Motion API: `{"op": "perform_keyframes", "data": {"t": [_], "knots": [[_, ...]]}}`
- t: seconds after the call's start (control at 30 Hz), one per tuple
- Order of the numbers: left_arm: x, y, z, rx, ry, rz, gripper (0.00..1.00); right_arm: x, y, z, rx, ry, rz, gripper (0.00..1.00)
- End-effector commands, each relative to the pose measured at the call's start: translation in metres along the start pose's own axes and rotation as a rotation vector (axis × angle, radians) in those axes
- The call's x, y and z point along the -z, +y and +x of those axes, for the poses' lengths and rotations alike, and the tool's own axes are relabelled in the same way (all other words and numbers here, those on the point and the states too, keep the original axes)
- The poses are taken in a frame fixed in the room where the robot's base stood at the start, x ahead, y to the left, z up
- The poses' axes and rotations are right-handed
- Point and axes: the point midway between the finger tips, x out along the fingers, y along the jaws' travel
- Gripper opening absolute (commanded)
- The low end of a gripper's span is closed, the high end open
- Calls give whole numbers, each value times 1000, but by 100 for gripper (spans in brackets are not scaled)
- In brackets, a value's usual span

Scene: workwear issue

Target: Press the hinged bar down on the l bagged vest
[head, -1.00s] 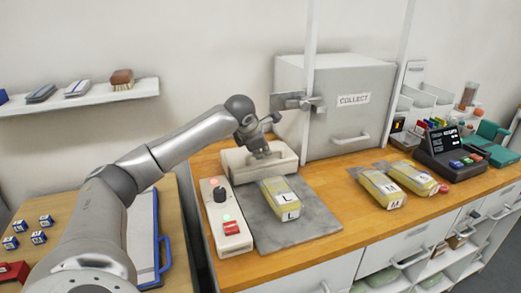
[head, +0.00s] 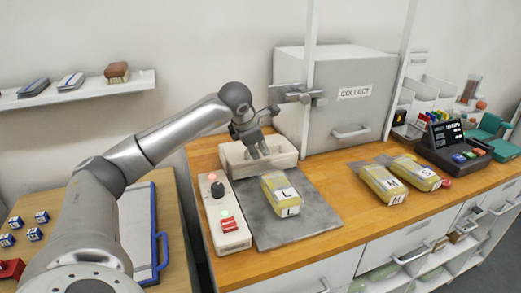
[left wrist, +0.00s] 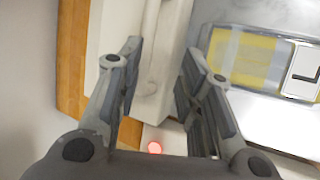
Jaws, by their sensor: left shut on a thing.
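The L bagged vest (head: 272,183), yellow with a white label, lies on a grey plate (head: 318,216) in front of the white sealer body. Its far end is close to the sealer; whether it reaches under the bar is unclear. The white hinged bar (head: 286,157) is at the sealer's top; its exact angle is hard to tell. My left gripper (head: 258,151) points down at it. In the left wrist view the pale bar (left wrist: 151,60) runs between the fingers, and the bag (left wrist: 240,58) is to the right. My right gripper is not in view.
A control box (head: 232,238) with a black knob, red switch and lit lamps stands left of the plate. Bagged vests M (head: 384,183) and S (head: 416,172) lie to the right. The grey COLLECT cabinet (head: 345,110) and a white post stand behind.

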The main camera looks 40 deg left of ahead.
Motion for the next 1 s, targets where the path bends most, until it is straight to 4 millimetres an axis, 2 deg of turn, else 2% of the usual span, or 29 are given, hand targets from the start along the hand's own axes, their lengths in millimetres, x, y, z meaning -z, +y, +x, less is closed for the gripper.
{"op": "perform_keyframes", "data": {"t": [0.03, 0.2, 0.4, 1.0], "knots": [[-2, -1, -14, 1, -7, 3, 23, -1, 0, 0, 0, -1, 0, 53], [-2, 2, -49, -8, -11, -1, 23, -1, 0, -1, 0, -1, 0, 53], [-1, 4, -71, -12, -12, -5, 23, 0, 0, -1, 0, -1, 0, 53], [-1, 5, -76, -15, -13, -7, 23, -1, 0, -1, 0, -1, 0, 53]]}}
